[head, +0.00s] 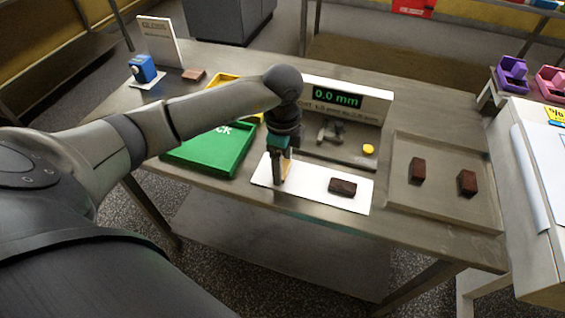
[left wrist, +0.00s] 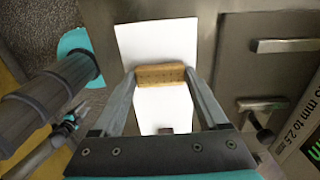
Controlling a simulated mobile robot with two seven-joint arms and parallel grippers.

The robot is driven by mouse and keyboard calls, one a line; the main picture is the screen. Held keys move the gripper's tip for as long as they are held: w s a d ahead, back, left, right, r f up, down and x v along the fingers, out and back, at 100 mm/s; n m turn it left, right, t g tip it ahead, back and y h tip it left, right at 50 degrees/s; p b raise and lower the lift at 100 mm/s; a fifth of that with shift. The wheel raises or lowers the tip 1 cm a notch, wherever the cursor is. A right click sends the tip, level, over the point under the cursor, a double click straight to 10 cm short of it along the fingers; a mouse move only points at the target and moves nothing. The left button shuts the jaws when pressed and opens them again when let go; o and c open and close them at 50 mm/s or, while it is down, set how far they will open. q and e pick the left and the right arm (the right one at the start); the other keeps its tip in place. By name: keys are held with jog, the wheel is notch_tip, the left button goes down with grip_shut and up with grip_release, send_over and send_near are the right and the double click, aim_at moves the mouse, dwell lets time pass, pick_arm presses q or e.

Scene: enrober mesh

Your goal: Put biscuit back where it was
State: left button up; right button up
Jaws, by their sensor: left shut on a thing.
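My left gripper (head: 282,180) points down over the left part of a white sheet (head: 316,188) on the steel table. In the left wrist view, its fingers (left wrist: 160,80) are shut on a tan biscuit (left wrist: 160,74) with small holes, held across between the tips. The white sheet (left wrist: 155,38) lies beneath it. I cannot tell whether the biscuit touches the sheet. A dark brown coated biscuit (head: 342,187) lies on the right part of the sheet.
A green tray (head: 200,165) stands left of the sheet, with a yellow tray (head: 222,82) behind. A steel tray (head: 440,205) at right holds two dark brown pieces. Behind the sheet are a gauge with a 0.0 mm display (head: 338,98) and a yellow button (head: 368,149).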

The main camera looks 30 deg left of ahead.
aim_at(283, 168)
pick_arm(q)
jog(key=shift+f, duration=0.1)
jog(key=o, duration=0.9)
jog(key=shift+r, duration=0.4)
notch_tip(283, 168, up, 12)
jog(key=shift+f+p, duration=0.2)
jog(key=shift+p, duration=0.6)
